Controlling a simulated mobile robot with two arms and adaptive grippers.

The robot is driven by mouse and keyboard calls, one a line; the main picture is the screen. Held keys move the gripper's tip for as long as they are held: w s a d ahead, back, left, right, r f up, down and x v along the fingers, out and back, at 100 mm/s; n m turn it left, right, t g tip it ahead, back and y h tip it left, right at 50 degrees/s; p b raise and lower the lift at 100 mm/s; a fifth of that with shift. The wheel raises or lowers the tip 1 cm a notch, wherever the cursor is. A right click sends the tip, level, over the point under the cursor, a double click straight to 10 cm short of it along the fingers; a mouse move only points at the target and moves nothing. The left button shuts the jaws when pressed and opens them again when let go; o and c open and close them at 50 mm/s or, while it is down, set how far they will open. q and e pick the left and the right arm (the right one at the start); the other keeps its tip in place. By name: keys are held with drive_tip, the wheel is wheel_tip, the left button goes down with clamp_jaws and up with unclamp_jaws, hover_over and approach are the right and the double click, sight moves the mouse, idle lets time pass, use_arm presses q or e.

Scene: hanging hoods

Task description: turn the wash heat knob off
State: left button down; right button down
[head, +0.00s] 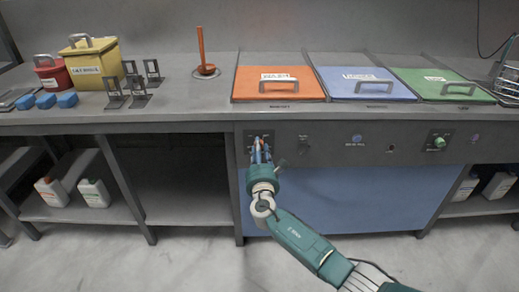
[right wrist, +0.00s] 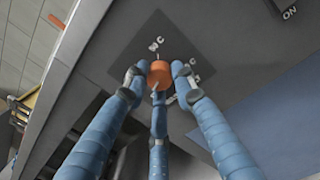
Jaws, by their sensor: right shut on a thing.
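My right gripper (head: 262,150) is at the left end of the grey control panel (head: 330,157). In the right wrist view my right gripper (right wrist: 158,82) has its blue fingers closed around an orange knob (right wrist: 159,73) on a dark label plate (right wrist: 135,50). Several small white markings are around the knob; the fingers partly cover them, and I cannot read them surely. In the head view the fingers hide this knob. A green knob (head: 439,142) sits on another dark plate farther right. My left gripper is not in view.
Orange (head: 240,88), blue (head: 320,75) and green (head: 408,78) lids with handles lie on the counter above the panel. Open shelves with white bottles (head: 52,191) are below left. The floor in front is clear.

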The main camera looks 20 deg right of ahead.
drive_tip(key=c, duration=1.4)
unclamp_jaws()
drive_tip(key=shift+a+f, duration=0.3)
drive_tip(key=shift+f, duration=0.15)
drive_tip(key=shift+c, duration=0.2)
drive_tip(key=shift+d+r, duration=0.1)
drive_tip(key=shift+r, duration=0.05)
drive_tip(key=shift+s, duration=0.1)
drive_tip(key=v, duration=1.2)
